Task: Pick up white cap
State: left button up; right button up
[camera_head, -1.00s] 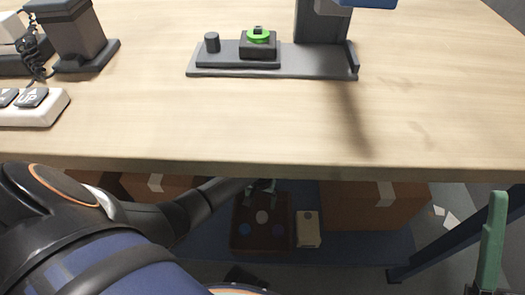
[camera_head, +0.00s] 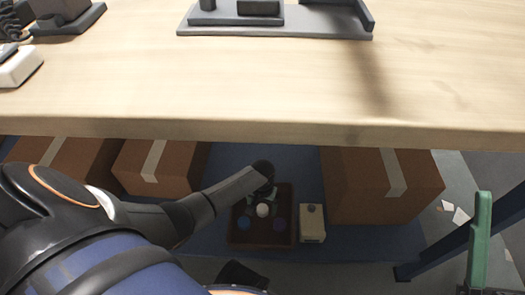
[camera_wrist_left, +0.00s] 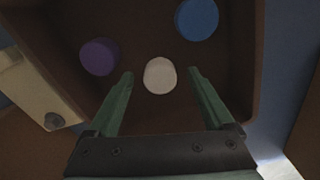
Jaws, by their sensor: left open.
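The white cap (camera_head: 263,210) lies in a brown tray (camera_head: 262,240) on the low shelf under the table. In the left wrist view the white cap (camera_wrist_left: 160,76) sits between the tips of my open left gripper (camera_wrist_left: 162,72), with a gap on each side. A purple cap (camera_wrist_left: 99,57) and a blue cap (camera_wrist_left: 197,18) lie in the same tray. In the head view my left gripper (camera_head: 264,185) reaches over the tray from the left, its fingers partly hidden by the wrist. One green finger of my right gripper (camera_head: 482,238) shows at the right edge.
The wooden table top (camera_head: 260,90) overhangs the shelf, its front edge above my left arm. A cream box (camera_head: 312,226) stands right of the tray. Cardboard boxes flank it at right (camera_head: 350,185) and left (camera_head: 190,170). A blue table leg (camera_head: 450,235) slants at right.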

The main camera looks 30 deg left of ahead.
aim_at(262, 209)
pick_arm(q)
jog(key=shift+r, duration=0.1)
pick_arm(e)
jog(key=shift+r, duration=0.1)
pick_arm(q)
grip_shut()
dwell(0.4)
jog(key=shift+r+p, duration=0.5)
jog(key=shift+r, duration=0.1)
notch_tip(262, 209, up, 3)
jog(key=shift+f+p, duration=0.2)
jog(key=shift+p, duration=0.7)
jog(key=s+d+r+p, duration=0.9)
jog(key=s+r+p, duration=0.1)
jog(key=p, duration=0.2)
jog(key=shift+s+r, duration=0.4)
pick_arm(e)
notch_tip(262, 209, up, 15)
jog(key=d+h, duration=0.1)
jog(key=shift+w+d+t, duration=0.3)
jog(key=shift+t, duration=0.1)
